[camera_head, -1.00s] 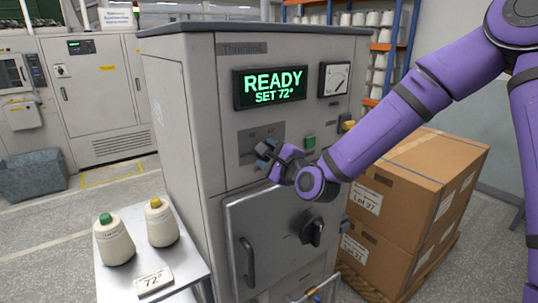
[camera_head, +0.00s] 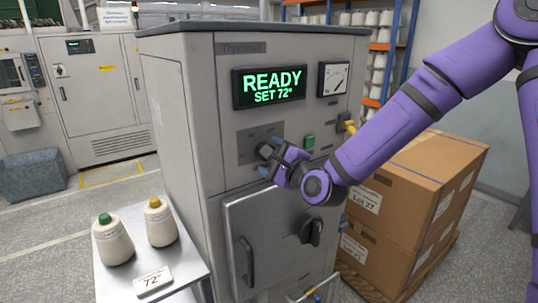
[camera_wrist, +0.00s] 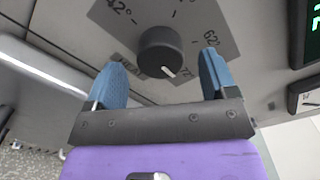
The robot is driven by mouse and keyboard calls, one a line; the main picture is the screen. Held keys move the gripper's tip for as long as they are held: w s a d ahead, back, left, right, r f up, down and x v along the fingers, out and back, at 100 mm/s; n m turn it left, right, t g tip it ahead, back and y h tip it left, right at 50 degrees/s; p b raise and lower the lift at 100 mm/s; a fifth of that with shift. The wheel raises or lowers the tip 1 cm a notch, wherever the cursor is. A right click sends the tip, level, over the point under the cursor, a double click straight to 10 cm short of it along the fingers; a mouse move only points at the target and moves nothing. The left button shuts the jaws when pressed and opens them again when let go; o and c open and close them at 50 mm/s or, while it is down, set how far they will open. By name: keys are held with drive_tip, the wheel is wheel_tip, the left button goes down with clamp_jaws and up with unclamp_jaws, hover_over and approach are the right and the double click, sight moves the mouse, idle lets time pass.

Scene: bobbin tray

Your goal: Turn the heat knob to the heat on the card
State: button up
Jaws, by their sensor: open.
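The heat knob (camera_wrist: 160,52) is a round black knob with a white pointer line on a grey dial plate (camera_wrist: 190,22) marked 42° and 62°. Its pointer aims down and right, toward a partly hidden mark that looks like 72. My gripper (camera_wrist: 162,80) is open, with one blue fingertip on each side below the knob and visible gaps to it. In the head view my gripper (camera_head: 271,156) is in front of the knob (camera_head: 264,149). The card (camera_head: 153,280) reads 72°. The display (camera_head: 268,87) reads READY, SET 72°.
The card lies on a small side table (camera_head: 190,281) with a green-topped bobbin (camera_head: 112,240) and a yellow-topped bobbin (camera_head: 160,222). The cabinet door (camera_head: 275,235) has a handle and a black latch below my gripper. Cardboard boxes (camera_head: 410,180) stand at right.

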drive_tip(key=v, duration=0.8)
drive_tip(key=shift+s+d, duration=0.25)
drive_tip(key=s+d+r+n+g+h, duration=0.2)
drive_tip(key=s+d+n+g+h, duration=0.3)
drive_tip(key=d+n+h, duration=0.5)
drive_tip(key=s+d+r+n+g, duration=0.2)
drive_tip(key=s+d, duration=0.4)
drive_tip(key=s, duration=0.4)
drive_tip(key=s+d+r+n+g, duration=0.2)
drive_tip(key=s+d+r+n, duration=0.3)
drive_tip(key=s, duration=0.5)
wheel_tip(320, 180, up, 2)
drive_tip(key=shift+s+d+r+g, duration=0.1)
drive_tip(key=shift+s+d+g, duration=0.25)
drive_tip(key=shift+d, duration=0.8)
drive_tip(key=shift+w, duration=0.1)
